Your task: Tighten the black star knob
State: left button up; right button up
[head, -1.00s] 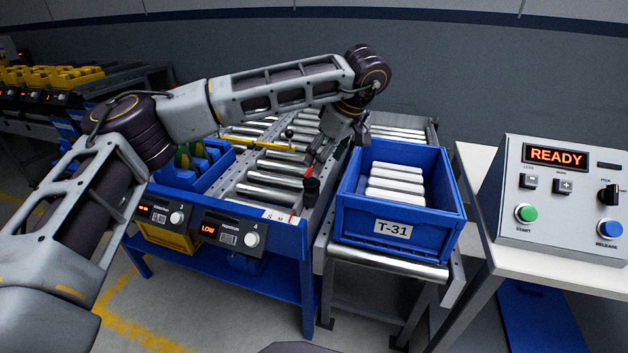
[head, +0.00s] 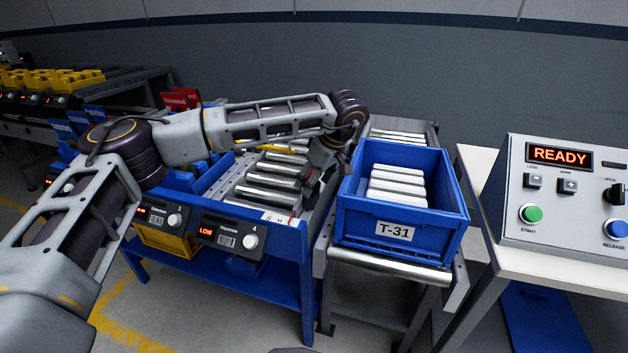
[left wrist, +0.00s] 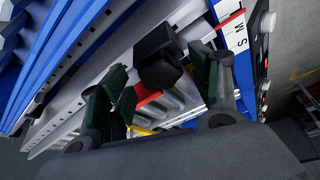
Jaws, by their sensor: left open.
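The black star knob (left wrist: 159,58) shows in the left wrist view as a dark block between the tips of my left gripper (left wrist: 160,78). The gripper's two dark green-black fingers are spread, one to each side of the knob. I cannot tell whether either finger touches it. A red part (left wrist: 147,97) shows just below the knob. In the head view my left arm reaches over the roller conveyor (head: 268,190), and its wrist hangs by the conveyor's right rail. The knob cannot be made out there. My right gripper is not in view.
A blue crate (head: 390,249) marked T-31, holding white items (head: 397,185), stands right of my left wrist. A control box (head: 560,190) reading READY is at the far right.

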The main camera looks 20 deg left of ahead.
pick_arm(q)
jog(key=shift+c, duration=0.5)
jog(key=c, duration=0.9)
jog(key=shift+c, duration=0.2)
